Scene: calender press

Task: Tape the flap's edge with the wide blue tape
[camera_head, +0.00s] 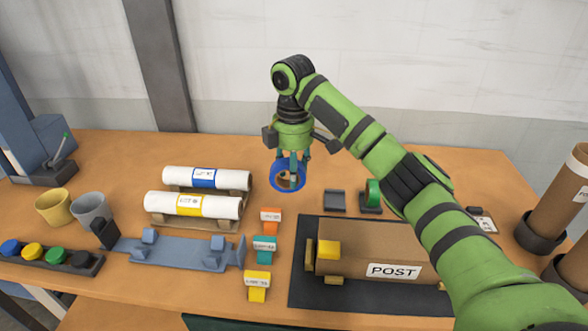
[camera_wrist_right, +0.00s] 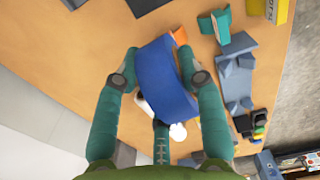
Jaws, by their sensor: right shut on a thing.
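The wide blue tape (camera_head: 274,181) is a ring held in my right gripper (camera_head: 291,172), above the table behind the orange tag. In the right wrist view the blue tape (camera_wrist_right: 167,82) sits between the fingers of the same gripper (camera_wrist_right: 160,60), which is shut on it. The brown box (camera_head: 400,247) with a white POST label (camera_head: 394,271) lies on a dark mat (camera_head: 345,299) at the front right. I cannot clearly make out the flap's edge. My left gripper is in neither view.
A green tape roll (camera_head: 373,192) stands in a holder beside an empty-looking dark stand (camera_head: 334,201). White rolls (camera_head: 206,180) lie on cradles to the left. A blue-grey fixture (camera_head: 178,252) and coloured tags (camera_head: 264,247) stand in front. Brown tubes (camera_head: 556,205) stand at right.

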